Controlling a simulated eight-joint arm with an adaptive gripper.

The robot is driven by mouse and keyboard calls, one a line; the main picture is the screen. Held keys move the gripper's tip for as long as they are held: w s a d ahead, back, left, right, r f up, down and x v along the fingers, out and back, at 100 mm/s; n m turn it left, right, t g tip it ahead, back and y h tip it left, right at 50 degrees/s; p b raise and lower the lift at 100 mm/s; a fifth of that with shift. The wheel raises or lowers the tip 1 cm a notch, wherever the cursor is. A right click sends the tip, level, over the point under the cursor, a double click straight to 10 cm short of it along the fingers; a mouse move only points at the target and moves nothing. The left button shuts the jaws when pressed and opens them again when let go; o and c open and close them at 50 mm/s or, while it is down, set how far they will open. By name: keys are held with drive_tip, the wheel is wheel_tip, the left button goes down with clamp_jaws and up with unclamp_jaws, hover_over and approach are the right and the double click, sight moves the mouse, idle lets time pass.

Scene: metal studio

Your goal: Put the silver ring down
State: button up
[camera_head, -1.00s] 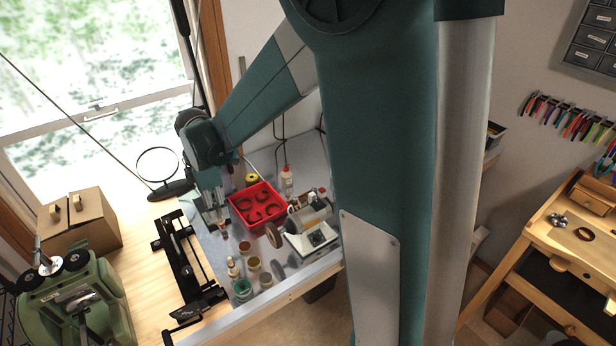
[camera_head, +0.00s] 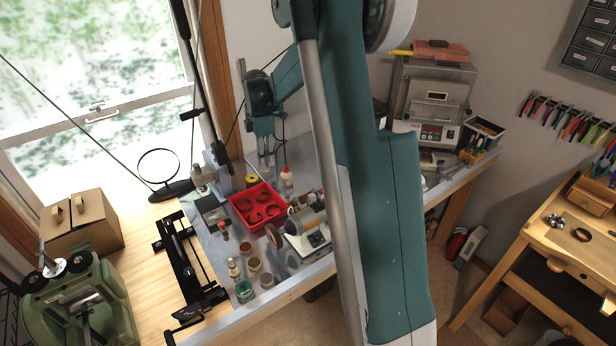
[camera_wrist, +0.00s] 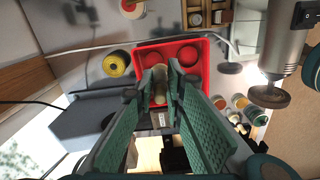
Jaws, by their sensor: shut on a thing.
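My gripper (camera_head: 265,155) hangs fingers down over the back of the metal-topped bench (camera_head: 213,251), behind and above the red tray (camera_head: 236,213). In the wrist view my gripper (camera_wrist: 160,72) has its fingertips close together in front of the red tray (camera_wrist: 203,66). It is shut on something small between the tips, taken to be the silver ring. The fingers mostly hide it, and its ring shape cannot be made out.
Several jars, one green (camera_head: 244,291), are near the front edge. A dark flat box (camera_head: 211,211) lies left of the tray. A kiln (camera_head: 433,105) stands back right.

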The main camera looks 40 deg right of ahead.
drive_tip(key=w+d+f+p, duration=0.1)
drive_tip(key=w+d, duration=0.2)
drive_tip(key=d, duration=1.9)
drive_tip(key=shift+w+d+f, duration=0.1)
drive_tip(key=shift+w+f, duration=0.05)
drive_tip(key=shift+f, duration=2.4)
drive_tip(key=shift+f, duration=0.1)
drive_tip(key=shift+f+p, duration=0.35)
drive_tip(key=shift+f, duration=2.7)
drive_tip(key=shift+f, duration=1.85)
drive_tip(key=shift+f, duration=0.2)
